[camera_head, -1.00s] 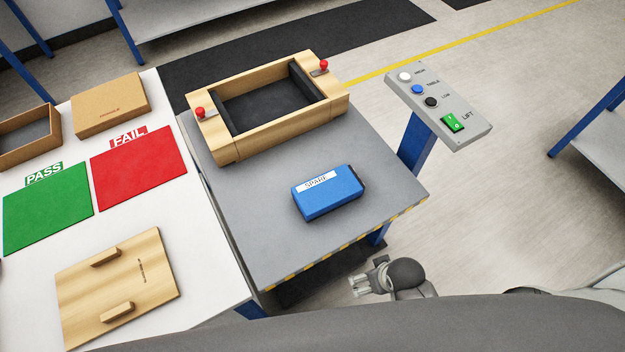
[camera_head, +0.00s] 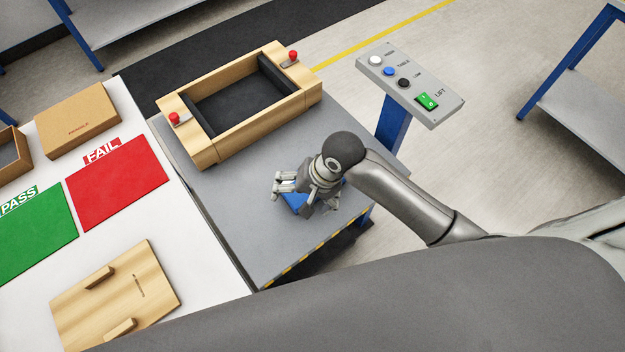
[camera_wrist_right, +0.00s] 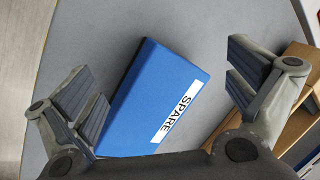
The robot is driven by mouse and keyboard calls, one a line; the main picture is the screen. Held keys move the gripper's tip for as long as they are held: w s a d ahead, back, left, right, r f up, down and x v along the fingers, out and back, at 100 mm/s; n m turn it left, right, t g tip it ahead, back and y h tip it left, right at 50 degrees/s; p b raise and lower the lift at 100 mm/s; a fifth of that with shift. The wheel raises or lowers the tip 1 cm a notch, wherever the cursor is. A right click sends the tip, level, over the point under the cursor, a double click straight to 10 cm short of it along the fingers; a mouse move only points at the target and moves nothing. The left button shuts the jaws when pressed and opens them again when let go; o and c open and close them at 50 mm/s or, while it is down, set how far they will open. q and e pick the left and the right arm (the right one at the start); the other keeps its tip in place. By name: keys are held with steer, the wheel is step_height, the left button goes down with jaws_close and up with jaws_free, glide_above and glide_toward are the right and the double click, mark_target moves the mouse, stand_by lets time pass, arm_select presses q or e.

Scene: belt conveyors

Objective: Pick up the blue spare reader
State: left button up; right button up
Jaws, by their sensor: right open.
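The blue spare reader (camera_wrist_right: 150,95) lies on the grey table, its white SPARE label facing up in the right wrist view. In the head view most of it is hidden under my right gripper, and only a small blue part (camera_head: 295,200) shows. My right gripper (camera_head: 297,200) is over the reader. In the right wrist view the gripper (camera_wrist_right: 168,92) is open, with one finger to each side of the reader and gaps between. I cannot tell the exact height above it. My left gripper is not in view.
A wooden frame (camera_head: 207,152) with red-knobbed clamps stands behind the gripper on the grey table (camera_head: 235,215). A button panel (camera_head: 410,85) on a blue post is to the right. Left, a white table holds a red mat (camera_head: 118,182), green mat (camera_head: 35,235), wooden board (camera_head: 115,297) and cardboard box (camera_head: 78,120).

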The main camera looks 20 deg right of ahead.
steer(key=w+r+m, duration=0.1)
steer(key=w+d+r+m, duration=0.1)
steer(key=w+r+m+g, duration=0.1)
steer(key=shift+d+r+m+h, duration=0.15)
steer(key=shift+d+m+h, duration=0.15)
steer(key=shift+m, duration=0.1)
steer(key=d+r+m, duration=0.1)
steer(key=w+d+r+m+g, duration=0.1)
steer(key=m, duration=0.1)
steer(key=w+d+r+m+h, duration=0.1)
steer(key=d+m, duration=0.1)
steer(key=shift+w+d+r+p, duration=0.1)
steer(key=shift+w+r+p, duration=0.15)
steer(key=shift+r+p, duration=0.05)
steer(key=f, duration=0.5)
steer(key=shift+s+a, duration=0.1)
steer(key=shift+a, duration=0.25)
steer(key=shift+a+f+p, duration=0.15)
steer(key=shift+f+p, duration=0.3)
steer(key=shift+f, duration=0.95)
steer(key=shift+a+f+p, duration=0.1)
steer(key=shift+f+p, duration=0.35)
steer(key=shift+f, duration=0.95)
steer(key=c, duration=1.2)
steer(key=shift+c, duration=0.7)
steer(key=shift+r, duration=0.2)
